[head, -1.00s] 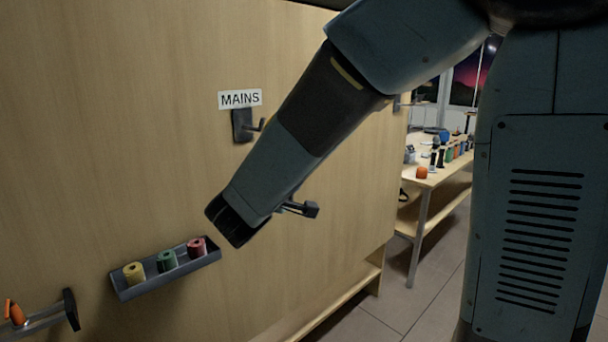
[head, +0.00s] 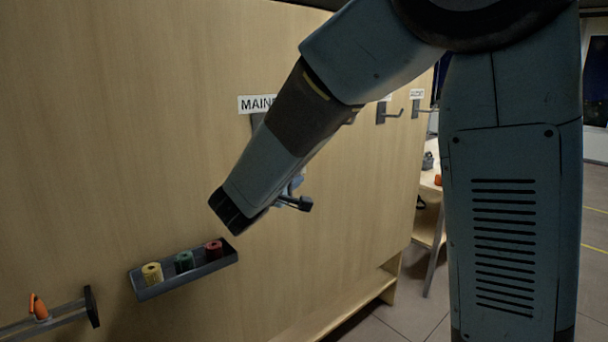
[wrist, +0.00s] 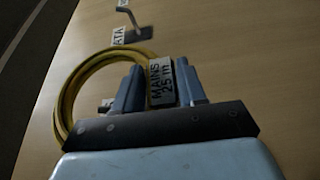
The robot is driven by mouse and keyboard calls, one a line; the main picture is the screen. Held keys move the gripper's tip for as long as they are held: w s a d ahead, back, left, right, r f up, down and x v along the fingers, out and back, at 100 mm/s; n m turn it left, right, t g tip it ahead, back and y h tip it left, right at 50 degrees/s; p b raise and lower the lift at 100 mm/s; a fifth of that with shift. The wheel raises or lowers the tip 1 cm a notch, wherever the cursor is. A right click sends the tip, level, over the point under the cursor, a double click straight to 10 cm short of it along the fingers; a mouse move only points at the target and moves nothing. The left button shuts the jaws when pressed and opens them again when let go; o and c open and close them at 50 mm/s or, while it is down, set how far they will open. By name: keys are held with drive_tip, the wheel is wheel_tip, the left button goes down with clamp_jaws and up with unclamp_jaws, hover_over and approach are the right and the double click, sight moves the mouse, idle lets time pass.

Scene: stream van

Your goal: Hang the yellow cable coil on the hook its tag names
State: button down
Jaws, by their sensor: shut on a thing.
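The yellow cable coil (wrist: 72,92) is in my gripper (wrist: 160,84) in the wrist view, its loop reaching out to the left of the fingers. Its white tag (wrist: 162,82) reads "MAINS 25 m" and sits between the fingers. In the head view, the MAINS label (head: 257,104) is on the wooden wall, its right end covered by my arm. The hook below it is mostly hidden behind my arm. The coil cannot be made out in the head view.
Further right on the wall are more labelled hooks (head: 386,114), (head: 420,108). In the wrist view a hook (wrist: 133,30) has a label partly reading "ATA". Below my arm, a grey tray (head: 148,293) holds yellow, green and red rolls. An orange item (head: 39,307) sits at lower left.

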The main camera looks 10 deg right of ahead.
drive_tip(key=w+a+f, duration=0.2)
drive_tip(key=w+a, duration=0.2)
drive_tip(key=w, duration=0.3)
drive_tip(key=shift+a+f, duration=0.35)
drive_tip(key=shift+a, duration=0.05)
idle(0.9)
idle(0.3)
drive_tip(key=c, duration=0.6)
unclamp_jaws()
drive_tip(key=shift+o, duration=0.2)
drive_tip(key=shift+f, duration=0.1)
drive_tip(key=v, duration=1.4)
drive_tip(key=s+d, duration=0.4)
drive_tip(key=s, duration=0.2)
drive_tip(key=shift+s+d, duration=0.2)
drive_tip(key=shift+d, duration=0.15)
